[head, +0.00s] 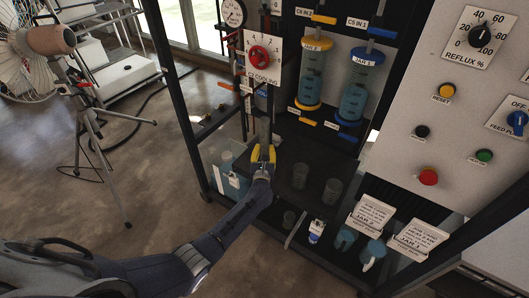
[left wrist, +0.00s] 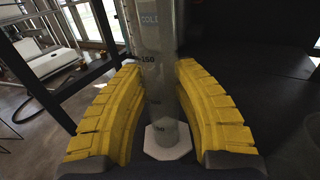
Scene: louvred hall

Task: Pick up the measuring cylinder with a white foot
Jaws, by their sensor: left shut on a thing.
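The measuring cylinder (left wrist: 158,70) is a tall clear grey tube with printed marks and a white six-sided foot (left wrist: 168,143). My left gripper (left wrist: 160,105) has its yellow ribbed fingers closed on both sides of the tube. In the head view the left gripper (head: 263,155) is at the front of the rig, with the upper tube (head: 266,130) showing faintly above it. The foot is hidden there. I cannot tell whether the foot touches the shelf. My right gripper is in neither view.
The dark shelf (head: 275,200) holds grey beakers (head: 300,176) and (head: 332,192) right of the gripper. Dark frame posts (head: 178,90) rise left. A control panel (head: 450,110) is at right.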

